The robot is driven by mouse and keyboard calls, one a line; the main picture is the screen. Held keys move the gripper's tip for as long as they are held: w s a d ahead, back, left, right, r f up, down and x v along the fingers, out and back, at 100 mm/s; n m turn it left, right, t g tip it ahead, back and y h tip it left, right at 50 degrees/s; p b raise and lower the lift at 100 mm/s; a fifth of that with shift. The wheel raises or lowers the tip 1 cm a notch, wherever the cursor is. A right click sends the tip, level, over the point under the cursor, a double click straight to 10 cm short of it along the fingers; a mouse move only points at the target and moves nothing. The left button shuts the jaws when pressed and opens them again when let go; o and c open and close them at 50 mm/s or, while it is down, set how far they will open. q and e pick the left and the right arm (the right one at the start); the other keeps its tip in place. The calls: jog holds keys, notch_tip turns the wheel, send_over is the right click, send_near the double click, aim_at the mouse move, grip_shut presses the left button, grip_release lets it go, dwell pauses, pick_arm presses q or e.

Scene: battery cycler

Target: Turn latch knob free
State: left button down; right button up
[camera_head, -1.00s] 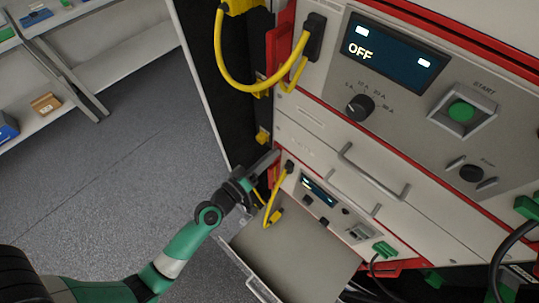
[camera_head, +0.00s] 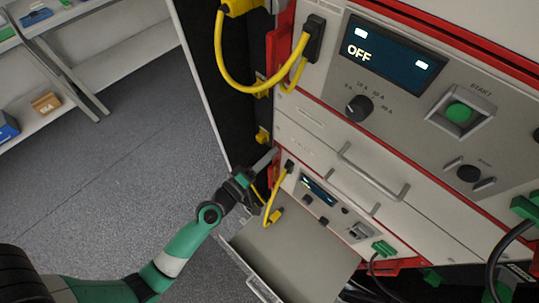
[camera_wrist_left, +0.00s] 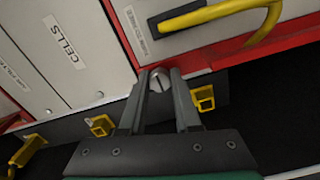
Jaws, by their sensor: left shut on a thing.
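The latch knob (camera_wrist_left: 158,84) is a small round metal knob with a slot across its face. It sits at the edge of the red and white front panel in the left wrist view. My left gripper (camera_wrist_left: 160,77) is shut on it, one finger on each side. In the head view the left gripper (camera_head: 270,158) reaches the left edge of the cabinet, just above the lower unit; the knob is hidden there. My right gripper is not in view.
A yellow cable (camera_head: 268,208) hangs close to the gripper. Yellow brackets (camera_wrist_left: 204,98) flank the fingers. A panel labelled CELLS (camera_wrist_left: 75,60) lies to the left. Floor (camera_head: 110,180) at left is clear.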

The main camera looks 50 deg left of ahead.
pick_arm(q)
jog(key=c, duration=0.6)
grip_release()
jog(key=s+b, duration=0.1)
jog(key=s, duration=0.3)
jog(key=s+b, duration=0.2)
jog(key=s, duration=0.1)
jog(key=s+d+b, duration=0.1)
jog(key=s, duration=0.3)
jog(key=shift+s, duration=0.3)
